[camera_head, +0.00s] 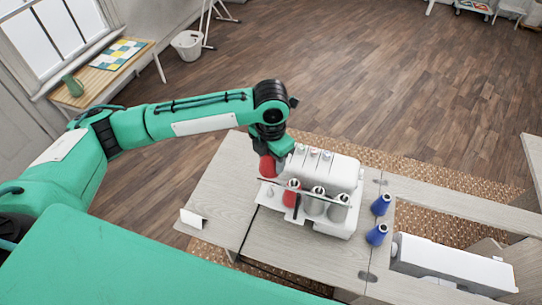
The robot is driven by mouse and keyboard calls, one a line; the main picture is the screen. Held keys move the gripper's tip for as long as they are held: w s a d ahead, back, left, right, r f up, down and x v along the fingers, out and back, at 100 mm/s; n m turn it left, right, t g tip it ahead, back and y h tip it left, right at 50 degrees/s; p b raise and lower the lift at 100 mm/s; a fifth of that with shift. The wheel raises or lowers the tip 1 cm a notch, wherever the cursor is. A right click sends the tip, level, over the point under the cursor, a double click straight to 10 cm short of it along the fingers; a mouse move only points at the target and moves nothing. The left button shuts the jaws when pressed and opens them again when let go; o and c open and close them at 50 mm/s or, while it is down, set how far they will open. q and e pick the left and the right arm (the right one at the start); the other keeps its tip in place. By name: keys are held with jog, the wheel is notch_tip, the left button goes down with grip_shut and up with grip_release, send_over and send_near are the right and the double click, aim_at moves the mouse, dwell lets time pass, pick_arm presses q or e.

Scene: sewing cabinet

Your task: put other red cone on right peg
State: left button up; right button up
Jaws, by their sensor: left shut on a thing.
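My left gripper (270,151) is shut on a red cone (267,166) and holds it by the left rear side of the white sewing machine (330,172). I cannot tell whether this cone touches the machine. A second red cone (291,193) stands upright on the machine's thread stand. Two grey cones (315,201) stand in the same row to its right. The pegs under these cones are hidden, and I cannot make out a bare peg clearly. My right gripper is not in view.
A small white card-like object (191,218) is at the left front. Another white machine (452,264) sits in the cabinet opening at right. The cabinet top left of the machine is mostly clear.

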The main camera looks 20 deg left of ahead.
pick_arm(q)
jog(key=shift+f, duration=0.1)
jog(key=shift+f+b, duration=2)
jog(key=shift+f, duration=2.25)
jog(key=shift+p, duration=0.35)
jog(key=shift+f, duration=0.3)
jog(key=shift+f+b, duration=0.6)
jog(key=shift+f, duration=0.7)
jog(key=o, duration=1.1)
jog(key=shift+c, duration=0.2)
